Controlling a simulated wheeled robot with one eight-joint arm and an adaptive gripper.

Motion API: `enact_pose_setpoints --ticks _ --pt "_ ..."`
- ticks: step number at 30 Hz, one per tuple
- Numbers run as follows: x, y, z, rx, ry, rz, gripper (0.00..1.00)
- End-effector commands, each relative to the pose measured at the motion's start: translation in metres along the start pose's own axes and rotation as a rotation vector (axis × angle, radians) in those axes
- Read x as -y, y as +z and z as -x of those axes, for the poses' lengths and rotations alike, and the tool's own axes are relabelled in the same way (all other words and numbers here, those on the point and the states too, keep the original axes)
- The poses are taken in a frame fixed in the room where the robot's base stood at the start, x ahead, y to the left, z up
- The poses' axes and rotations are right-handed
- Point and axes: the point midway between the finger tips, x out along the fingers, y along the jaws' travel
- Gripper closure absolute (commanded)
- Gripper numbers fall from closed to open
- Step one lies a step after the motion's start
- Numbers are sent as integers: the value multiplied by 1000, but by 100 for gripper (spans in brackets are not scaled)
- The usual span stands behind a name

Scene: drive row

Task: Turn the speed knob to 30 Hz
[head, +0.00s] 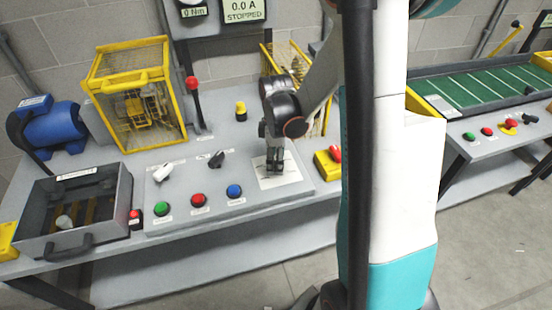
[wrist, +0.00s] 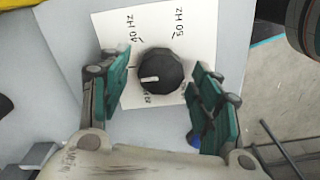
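The speed knob (wrist: 160,72) is a dark, round, faceted knob on a white label plate (wrist: 114,25). Its white pointer mark points to the left in the wrist view. One label near the right reads 50 Hz; another at the upper left ends in 0 Hz, and a lower one is partly hidden. My gripper (wrist: 163,88) is open, with one teal-padded finger on each side of the knob and visible gaps to it. In the head view my gripper (head: 274,168) points down over the white plate (head: 288,177) and hides the knob.
The grey panel also holds green (head: 161,209), red (head: 198,200) and blue (head: 234,191) buttons and two selector switches. A yellow emergency-stop box (head: 325,168) stands right of the plate. The display (head: 243,11) reads 0.0 A, STOPPED.

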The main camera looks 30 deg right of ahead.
Motion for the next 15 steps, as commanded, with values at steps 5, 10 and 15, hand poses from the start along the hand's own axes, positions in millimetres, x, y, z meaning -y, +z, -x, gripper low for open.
enact_pose_setpoints --ticks 5,10,15 --pt "0 0 0 1 -1 0 40" --pt "0 0 3 1 -1 0 40" --pt "0 0 21 1 -1 0 40"
